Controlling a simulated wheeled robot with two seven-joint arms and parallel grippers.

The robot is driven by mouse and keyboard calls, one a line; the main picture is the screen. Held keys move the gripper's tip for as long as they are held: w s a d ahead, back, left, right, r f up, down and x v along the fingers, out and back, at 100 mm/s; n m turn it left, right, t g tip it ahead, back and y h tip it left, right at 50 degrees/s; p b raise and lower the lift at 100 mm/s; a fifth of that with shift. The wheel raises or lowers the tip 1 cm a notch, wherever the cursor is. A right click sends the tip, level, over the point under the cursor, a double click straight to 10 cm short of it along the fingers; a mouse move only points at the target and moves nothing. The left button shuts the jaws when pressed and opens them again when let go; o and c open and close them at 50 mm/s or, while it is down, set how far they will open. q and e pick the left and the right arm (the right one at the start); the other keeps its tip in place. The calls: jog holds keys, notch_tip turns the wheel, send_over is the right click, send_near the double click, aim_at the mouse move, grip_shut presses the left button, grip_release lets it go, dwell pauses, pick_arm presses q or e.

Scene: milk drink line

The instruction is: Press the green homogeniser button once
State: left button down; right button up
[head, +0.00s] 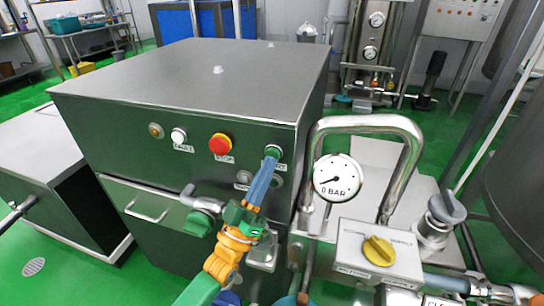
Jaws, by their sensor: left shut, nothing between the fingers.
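The steel homogeniser cabinet (130,125) stands in the middle of the head view, its front panel facing me. The green button (274,149) is at the right end of the panel's row of controls, mostly hidden behind my fingertips. My left gripper (270,157) comes up from below with its blue fingers shut and empty. Its tips overlap the button in the picture; I cannot tell whether they touch or press it. My right gripper is not in view.
A red stop button (221,144), a white button (179,136) and an amber lamp (156,130) sit left on the panel. A pressure gauge (337,178), a bent steel pipe (370,122) and a box with a yellow knob (379,250) stand close on the right.

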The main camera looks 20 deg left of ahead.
pick_arm(q)
jog(key=shift+w+b, duration=0.35)
jog(key=shift+w, duration=0.05)
dwell(0.5)
dwell(0.4)
jog(key=shift+s+p, duration=0.55)
jog(key=shift+s, duration=0.3)
jog(key=s+p, duration=0.2)
jog(key=s, duration=0.3)
jog(key=shift+a+p, duration=0.1)
jog(key=shift+p, duration=0.25)
